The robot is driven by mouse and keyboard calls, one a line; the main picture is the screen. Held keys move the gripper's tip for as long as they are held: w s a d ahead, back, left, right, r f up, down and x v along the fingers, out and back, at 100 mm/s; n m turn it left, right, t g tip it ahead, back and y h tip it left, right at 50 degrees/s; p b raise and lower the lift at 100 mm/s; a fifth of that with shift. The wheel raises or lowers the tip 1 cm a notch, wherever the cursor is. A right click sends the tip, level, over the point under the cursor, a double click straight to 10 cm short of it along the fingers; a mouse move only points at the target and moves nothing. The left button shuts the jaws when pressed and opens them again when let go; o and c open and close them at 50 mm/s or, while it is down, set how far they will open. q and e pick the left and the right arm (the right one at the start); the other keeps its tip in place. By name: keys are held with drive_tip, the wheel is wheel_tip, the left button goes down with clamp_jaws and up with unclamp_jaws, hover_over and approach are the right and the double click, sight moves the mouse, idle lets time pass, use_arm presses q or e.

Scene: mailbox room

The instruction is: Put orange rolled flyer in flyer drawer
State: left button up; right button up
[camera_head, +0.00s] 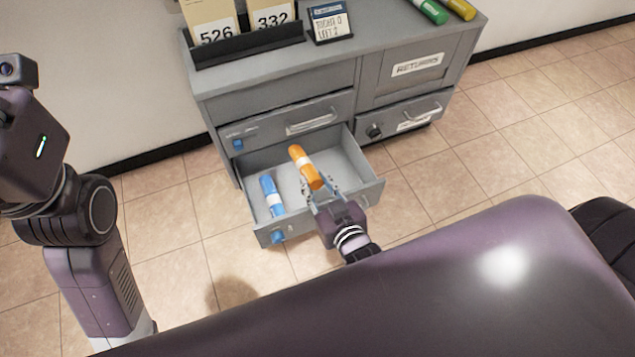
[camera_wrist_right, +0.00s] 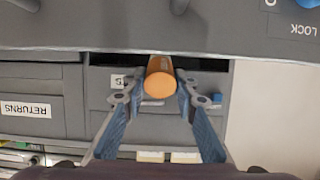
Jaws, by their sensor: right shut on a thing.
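In the right wrist view the orange flyer (camera_wrist_right: 160,80) shows end-on between the fingertips of the right gripper (camera_wrist_right: 159,95). A blue rolled flyer (camera_head: 271,196) lies in the drawer's left part. Of my left arm, links show at the left edge of the head view; its fingers do not show.
The grey cabinet (camera_head: 225,105) has a shut drawer (camera_head: 290,125) above the open one. A door labelled RETURNS (camera_head: 416,65) is to the right. Green (camera_head: 430,12) and yellow (camera_head: 461,8) rolls and numbered folders (camera_head: 272,20) are on top. The tiled floor around is clear.

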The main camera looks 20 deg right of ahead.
drive_tip(key=shift+w+f, duration=0.15)
drive_tip(key=shift+f, duration=0.1)
drive_tip(key=o, duration=1.2)
drive_tip(key=shift+r, duration=0.1)
